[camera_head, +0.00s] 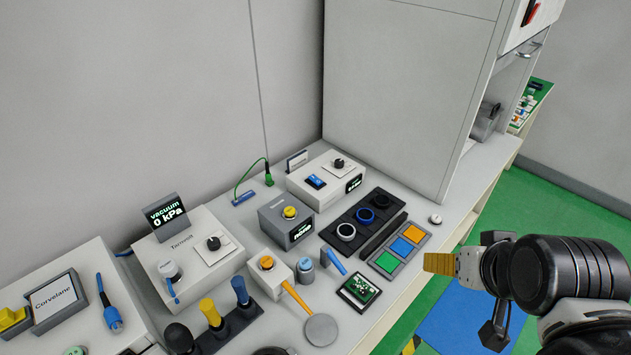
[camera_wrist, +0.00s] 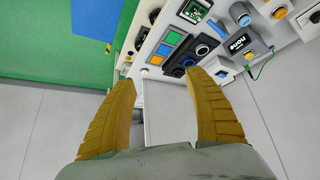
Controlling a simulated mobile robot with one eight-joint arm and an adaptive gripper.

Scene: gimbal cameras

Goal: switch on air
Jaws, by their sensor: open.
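My gripper (camera_head: 440,264) is off the right front edge of the bench in the head view, its yellow fingers apart and empty. In the wrist view my gripper (camera_wrist: 160,80) is open, with nothing between its fingers. A white box (camera_head: 311,193) at the back of the bench has a blue rocker switch (camera_head: 316,182), a black knob (camera_head: 338,163) and a small lit display (camera_head: 354,184), too small to read surely. A white box (camera_head: 186,250) with a black knob (camera_head: 213,243) carries a display (camera_head: 167,212) reading vacuum 0 kPa. No label reading air is legible.
A grey box with a yellow button (camera_head: 290,212), black rings (camera_head: 346,231) and a panel of coloured squares (camera_head: 401,247) stand on the bench. A tall grey cabinet (camera_head: 400,90) rises behind. Green and blue floor lies beyond the front edge.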

